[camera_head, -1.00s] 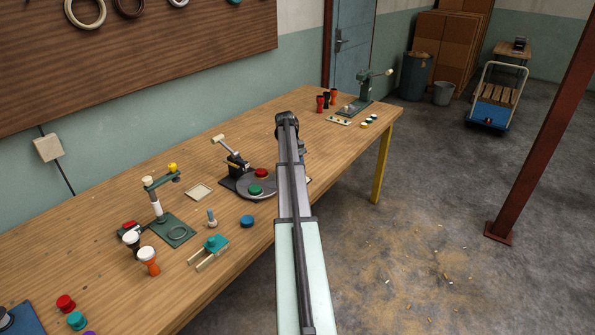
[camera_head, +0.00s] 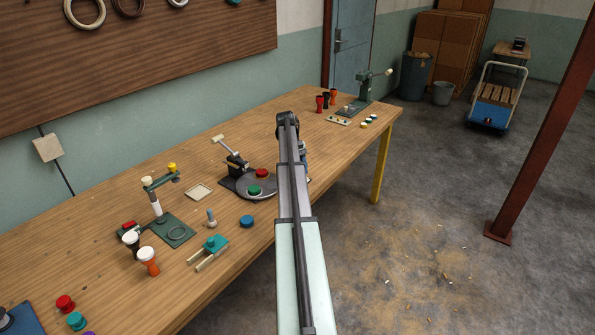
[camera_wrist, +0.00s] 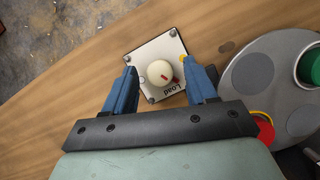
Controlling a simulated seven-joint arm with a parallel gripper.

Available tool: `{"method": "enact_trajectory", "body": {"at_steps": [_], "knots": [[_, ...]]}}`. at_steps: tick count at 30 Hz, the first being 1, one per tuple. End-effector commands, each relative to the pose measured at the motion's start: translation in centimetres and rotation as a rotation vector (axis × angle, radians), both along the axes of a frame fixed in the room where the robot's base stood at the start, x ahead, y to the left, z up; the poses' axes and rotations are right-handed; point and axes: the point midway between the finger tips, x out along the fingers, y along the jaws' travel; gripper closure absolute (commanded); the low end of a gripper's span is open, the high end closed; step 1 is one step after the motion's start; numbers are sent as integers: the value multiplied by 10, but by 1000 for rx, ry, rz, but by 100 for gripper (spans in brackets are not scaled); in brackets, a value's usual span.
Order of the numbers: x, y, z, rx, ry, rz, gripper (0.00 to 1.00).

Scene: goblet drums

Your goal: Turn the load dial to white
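The load dial shows in the wrist view as a round cream knob (camera_wrist: 159,70) on a pale square plate (camera_wrist: 147,54) with dark corner screws. The word "Load" reads upside down on the plate. A short red line on the knob slants toward the lower right, where a small red mark sits beside it. A yellow mark lies near the right finger; a white mark is hard to make out. My gripper (camera_wrist: 160,78) is open, its two blue fingers on either side of the knob with gaps showing. Its height above the plate is unclear. My arm hides the dial in the head view.
Small goblet drums (camera_head: 148,260) and a green press stand (camera_head: 172,232) are further left on the bench.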

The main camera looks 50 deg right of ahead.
Motion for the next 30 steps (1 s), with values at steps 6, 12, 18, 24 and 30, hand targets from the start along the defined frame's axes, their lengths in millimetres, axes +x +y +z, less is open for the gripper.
{"method": "enact_trajectory", "body": {"at_steps": [6,12,18,24,30], "knots": [[1,0,1,0,0,0,44],[4,-2,9,-1,-1,0,44],[27,-11,11,0,-1,1,44],[64,-23,11,0,-1,2,44],[99,-34,11,0,0,1,44]]}}
